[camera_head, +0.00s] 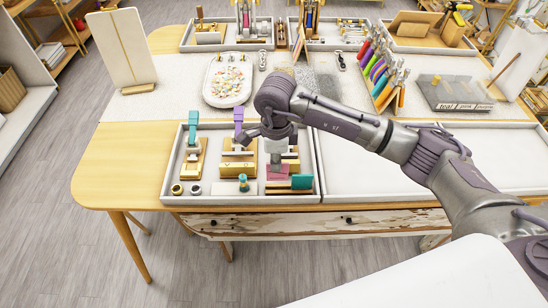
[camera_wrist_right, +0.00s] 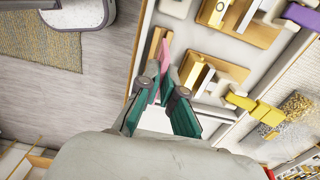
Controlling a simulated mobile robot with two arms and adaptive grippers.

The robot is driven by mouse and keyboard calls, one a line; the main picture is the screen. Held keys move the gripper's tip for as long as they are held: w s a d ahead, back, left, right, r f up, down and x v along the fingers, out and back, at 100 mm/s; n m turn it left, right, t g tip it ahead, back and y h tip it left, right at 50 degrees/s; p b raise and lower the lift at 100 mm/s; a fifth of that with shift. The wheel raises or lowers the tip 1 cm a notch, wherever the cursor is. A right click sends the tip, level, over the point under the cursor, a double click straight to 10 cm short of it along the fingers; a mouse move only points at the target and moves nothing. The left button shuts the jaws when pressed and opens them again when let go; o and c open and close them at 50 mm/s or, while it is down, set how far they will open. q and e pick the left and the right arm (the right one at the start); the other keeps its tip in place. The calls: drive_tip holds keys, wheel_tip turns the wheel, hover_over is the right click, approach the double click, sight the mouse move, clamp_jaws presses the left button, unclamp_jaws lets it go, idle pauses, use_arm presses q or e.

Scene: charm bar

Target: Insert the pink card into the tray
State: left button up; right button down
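My right gripper (camera_head: 276,150) is above the right part of a white-rimmed tray (camera_head: 172,168) at the table's front. In the wrist view its teal fingers (camera_wrist_right: 160,88) are nearly together, with the pink card (camera_wrist_right: 154,46) upright between the tips. The pink card also shows below the gripper in the head view (camera_head: 278,172). The exact contact under the pink card cannot be told. My left gripper is not in view.
An empty white tray (camera_head: 365,178) lies to the right, partly under my arm.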

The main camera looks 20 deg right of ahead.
sight(276, 180)
drive_tip(key=shift+f+b, duration=2.8)
drive_tip(key=shift+b, duration=0.8)
idle(2.4)
drive_tip(key=c, duration=1.2)
unclamp_jaws()
drive_tip(key=shift+c, duration=0.2)
drive_tip(key=shift+r, duration=0.4)
wheel_tip(276, 180, up, 11)
drive_tip(key=shift+w+r, duration=0.1)
drive_tip(key=shift+r, duration=0.05)
